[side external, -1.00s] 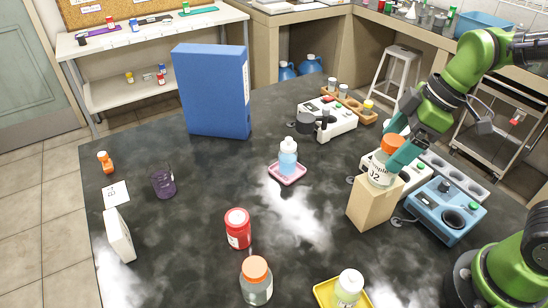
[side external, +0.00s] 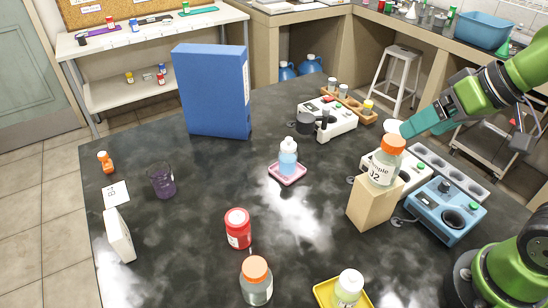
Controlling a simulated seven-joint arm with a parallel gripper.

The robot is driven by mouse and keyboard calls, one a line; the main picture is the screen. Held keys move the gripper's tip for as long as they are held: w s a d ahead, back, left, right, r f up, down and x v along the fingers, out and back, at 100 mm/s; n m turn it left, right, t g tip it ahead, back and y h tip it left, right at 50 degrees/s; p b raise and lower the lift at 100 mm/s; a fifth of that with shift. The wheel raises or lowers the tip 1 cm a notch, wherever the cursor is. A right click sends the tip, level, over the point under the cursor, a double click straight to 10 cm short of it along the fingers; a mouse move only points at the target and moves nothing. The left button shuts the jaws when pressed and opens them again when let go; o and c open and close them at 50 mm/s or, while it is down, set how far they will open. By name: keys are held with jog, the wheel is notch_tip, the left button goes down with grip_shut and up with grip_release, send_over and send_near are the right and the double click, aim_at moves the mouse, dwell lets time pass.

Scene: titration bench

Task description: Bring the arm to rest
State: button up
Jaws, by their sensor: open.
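My gripper (side external: 413,131), with teal fingers on a green arm, is open and empty. It hangs in the air just above and to the right of a jar with an orange lid labelled "Sample 02" (side external: 381,168). In this view the fingertips lie close to the lid; a gap seems to show, but the depth is hard to judge. The jar stands upright on a tan wooden block (side external: 372,208) at the right of the dark bench.
A blue binder (side external: 213,92), a bottle on a pink tray (side external: 288,160), a red jar (side external: 238,229) and another orange-lidded jar (side external: 256,283) stand on the bench (side external: 205,185).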

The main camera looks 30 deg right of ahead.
jog(key=m, duration=0.2)
jog(key=shift+s+f+m+t, duration=0.1)
jog(key=shift+f+m+t, duration=0.25)
jog(key=shift+m+t, duration=0.05)
